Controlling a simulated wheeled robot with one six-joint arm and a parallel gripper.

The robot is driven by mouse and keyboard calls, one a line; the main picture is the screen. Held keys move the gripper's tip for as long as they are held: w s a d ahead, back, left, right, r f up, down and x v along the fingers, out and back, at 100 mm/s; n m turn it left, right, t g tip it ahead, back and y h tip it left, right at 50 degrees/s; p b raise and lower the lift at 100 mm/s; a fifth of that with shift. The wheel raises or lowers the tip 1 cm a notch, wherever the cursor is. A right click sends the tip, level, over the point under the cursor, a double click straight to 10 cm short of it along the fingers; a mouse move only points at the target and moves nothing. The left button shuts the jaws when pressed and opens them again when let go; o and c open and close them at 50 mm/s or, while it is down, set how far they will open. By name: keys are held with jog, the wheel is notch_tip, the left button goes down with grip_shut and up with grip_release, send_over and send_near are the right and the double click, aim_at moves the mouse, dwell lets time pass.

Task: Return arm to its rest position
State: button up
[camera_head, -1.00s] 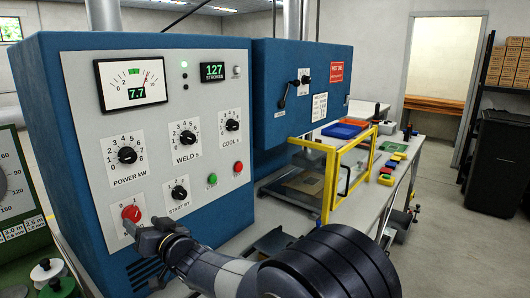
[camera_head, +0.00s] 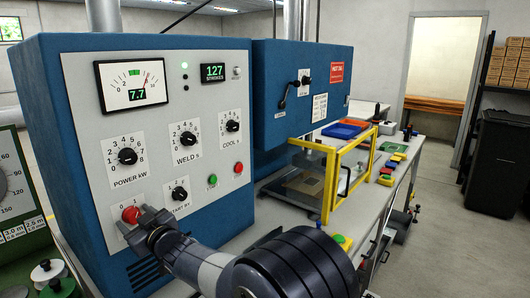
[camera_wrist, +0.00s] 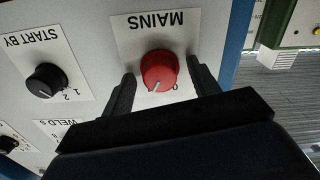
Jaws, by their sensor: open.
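My gripper (camera_wrist: 160,72) is open in the wrist view. Its two dark fingers stand on either side of the red MAINS knob (camera_wrist: 158,70), with a visible gap at each side. In the head view my gripper (camera_head: 143,220) is at the lower part of the blue-and-grey control cabinet, in front of the red knob (camera_head: 130,214). My arm reaches in from the bottom of the picture. The knob's white pointer mark shows in the wrist view, near a partly hidden 0.
The START BY knob (camera_wrist: 45,80) is beside the MAINS plate. A yellow-framed guard (camera_head: 333,180) stands on the bench right of the cabinet. Coloured blocks (camera_head: 392,165) and a blue tray (camera_head: 342,130) lie beyond it. Open floor is at the right, before a black bin (camera_head: 497,160).

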jog(key=n, duration=0.5)
jog(key=shift+p, duration=0.3)
jog(key=b+v, duration=0.1)
jog(key=v, duration=0.3)
jog(key=shift+s+d+b, duration=0.2)
jog(key=shift+d+b, duration=0.05)
jog(key=shift+b, duration=0.15)
jog(key=shift+d, duration=0.1)
